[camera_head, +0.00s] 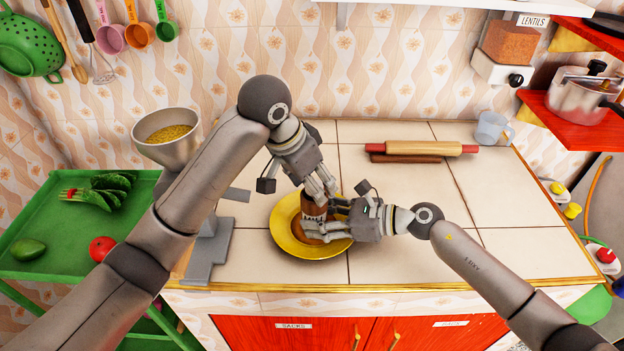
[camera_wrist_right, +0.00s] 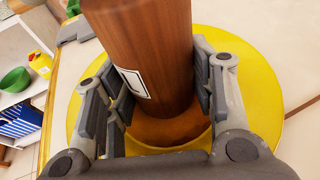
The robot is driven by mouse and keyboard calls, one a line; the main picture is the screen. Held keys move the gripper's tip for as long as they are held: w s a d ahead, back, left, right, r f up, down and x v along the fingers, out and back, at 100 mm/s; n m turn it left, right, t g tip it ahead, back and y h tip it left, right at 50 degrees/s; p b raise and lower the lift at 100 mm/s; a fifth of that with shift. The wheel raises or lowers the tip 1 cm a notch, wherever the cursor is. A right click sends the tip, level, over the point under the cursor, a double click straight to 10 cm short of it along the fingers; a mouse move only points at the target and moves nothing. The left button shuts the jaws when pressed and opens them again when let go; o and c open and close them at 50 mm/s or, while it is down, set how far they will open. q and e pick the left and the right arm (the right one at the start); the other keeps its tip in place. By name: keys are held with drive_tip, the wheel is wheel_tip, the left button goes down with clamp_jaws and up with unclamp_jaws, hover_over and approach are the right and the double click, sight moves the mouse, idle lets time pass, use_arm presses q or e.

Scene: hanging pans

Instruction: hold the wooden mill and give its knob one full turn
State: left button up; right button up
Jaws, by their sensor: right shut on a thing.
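The wooden mill (camera_head: 313,209) is a brown cylinder with a white label, upright over a yellow plate (camera_head: 284,236) on the counter. In the right wrist view, the mill (camera_wrist_right: 150,50) fills the middle, between the finger pads. My right gripper (camera_head: 322,222) is shut on the mill's lower body, coming from the right. My left gripper (camera_head: 320,190) reaches down from above to the mill's top, its fingers at the upper end. The knob is hidden behind these fingers, and I cannot tell whether they grip it.
A grey stand with a funnel of yellow grain (camera_head: 170,132) stands left of the plate. A rolling pin (camera_head: 425,148) lies at the back right, near a clear cup (camera_head: 490,128). A green trolley (camera_head: 60,245) holds vegetables at the left. The counter's right side is mostly clear.

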use_arm(q)
drive_tip(key=shift+c, duration=0.2)
drive_tip(key=c, duration=1)
drive_tip(key=m, duration=0.2)
drive_tip(key=m+g+h, duration=0.1)
drive_tip(key=m, duration=0.1)
drive_tip(key=shift+w+a+m+g, duration=0.1)
drive_tip(key=shift+w+m+g, duration=0.05)
drive_tip(key=shift+m+g, duration=0.2)
drive_tip(key=o, duration=1)
drive_tip(key=shift+o, duration=0.2)
drive_tip(key=v, duration=1.2)
